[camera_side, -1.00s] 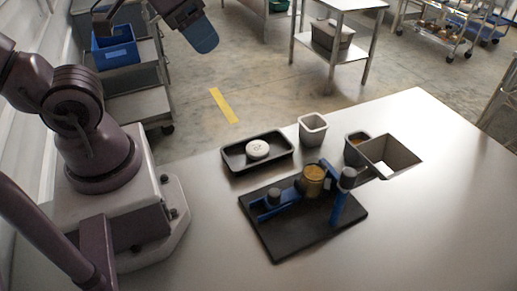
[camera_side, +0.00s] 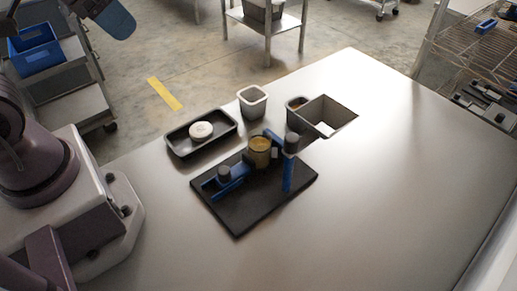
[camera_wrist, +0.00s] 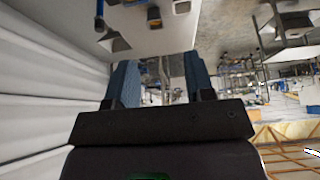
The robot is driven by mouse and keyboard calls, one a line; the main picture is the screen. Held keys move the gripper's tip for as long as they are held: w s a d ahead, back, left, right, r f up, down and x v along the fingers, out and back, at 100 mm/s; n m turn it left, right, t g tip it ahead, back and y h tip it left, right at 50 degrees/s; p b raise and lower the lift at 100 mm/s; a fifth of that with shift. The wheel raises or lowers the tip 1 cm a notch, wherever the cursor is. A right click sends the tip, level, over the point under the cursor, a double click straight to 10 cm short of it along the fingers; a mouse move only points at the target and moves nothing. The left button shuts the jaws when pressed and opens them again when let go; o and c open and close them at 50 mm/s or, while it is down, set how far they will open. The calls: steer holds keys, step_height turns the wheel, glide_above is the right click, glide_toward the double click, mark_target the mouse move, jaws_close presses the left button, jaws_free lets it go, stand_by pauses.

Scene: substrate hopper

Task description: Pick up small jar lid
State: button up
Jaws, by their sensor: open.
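The small jar lid (camera_side: 201,130) is a white round disc lying flat in a shallow black tray (camera_side: 171,147) on the table, in the side view. A jar with golden contents (camera_side: 260,152) stands in a blue holder on a black base plate (camera_side: 240,222), to the right of and nearer than the tray. My gripper (camera_side: 116,20) shows only in part at the top left of the side view, raised high and well away from the lid. In the wrist view my gripper (camera_wrist: 160,82) has its two blue fingers apart with nothing between them. The lid cannot be made out there.
A light grey cup (camera_side: 253,104) stands behind the jar. The table (camera_side: 400,190) is bare at the right and front. A blue bin (camera_side: 35,52) sits on shelving beyond.

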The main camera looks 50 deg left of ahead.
steer(key=o, duration=0.5)
